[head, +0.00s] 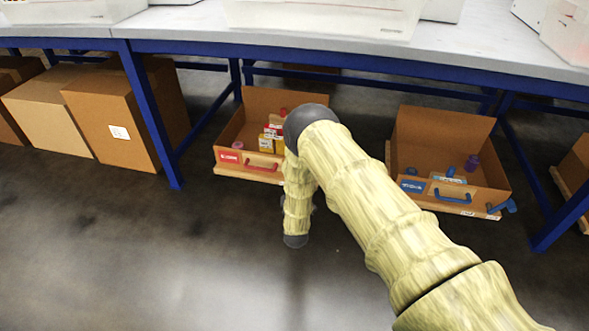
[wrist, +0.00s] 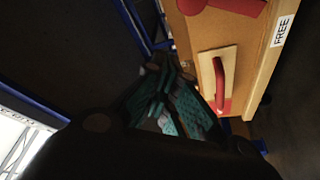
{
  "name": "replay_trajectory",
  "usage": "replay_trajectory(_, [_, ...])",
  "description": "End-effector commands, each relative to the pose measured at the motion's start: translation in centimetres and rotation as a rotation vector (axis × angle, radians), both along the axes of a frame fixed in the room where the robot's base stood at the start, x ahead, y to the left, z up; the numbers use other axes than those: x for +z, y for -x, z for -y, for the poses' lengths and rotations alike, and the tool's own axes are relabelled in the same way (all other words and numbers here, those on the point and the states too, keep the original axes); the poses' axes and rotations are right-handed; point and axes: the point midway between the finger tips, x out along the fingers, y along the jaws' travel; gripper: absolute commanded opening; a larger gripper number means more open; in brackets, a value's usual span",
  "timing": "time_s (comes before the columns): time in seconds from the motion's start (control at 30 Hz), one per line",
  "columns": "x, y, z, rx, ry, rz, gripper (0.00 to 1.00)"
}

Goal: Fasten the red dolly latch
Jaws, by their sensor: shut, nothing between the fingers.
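The red-marked dolly box (head: 228,160) sits low under the table in the head view, left of my arm. Its front has a red handle (head: 261,166), which also shows in the wrist view (wrist: 219,85) on a pale plate. At the wrist view's top edge is a red piece with a rounded end (wrist: 225,6), which looks like the red latch; it is partly cut off. A "FREE" label (wrist: 283,28) is beside it. My gripper (wrist: 164,72) is shut and empty, left of the handle and apart from the latch. In the head view my arm hides the gripper's fingers.
A second box with a blue handle (head: 452,196) and a blue latch (head: 503,207) stands to the right. Blue table legs (head: 150,115) and closed cartons (head: 120,120) are on the left. The floor (head: 120,250) in front is clear.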

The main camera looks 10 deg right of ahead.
Motion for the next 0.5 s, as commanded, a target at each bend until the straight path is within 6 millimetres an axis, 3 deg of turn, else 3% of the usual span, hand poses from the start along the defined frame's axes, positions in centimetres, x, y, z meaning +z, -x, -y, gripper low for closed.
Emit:
replay_trajectory(0.2, [-0.6, 3.4, -0.6, 0.000, 0.001, -0.002, 0.00])
replay_trajectory(0.5, [-1.1, 5.1, -0.9, 0.000, 0.000, 0.000, 0.00])
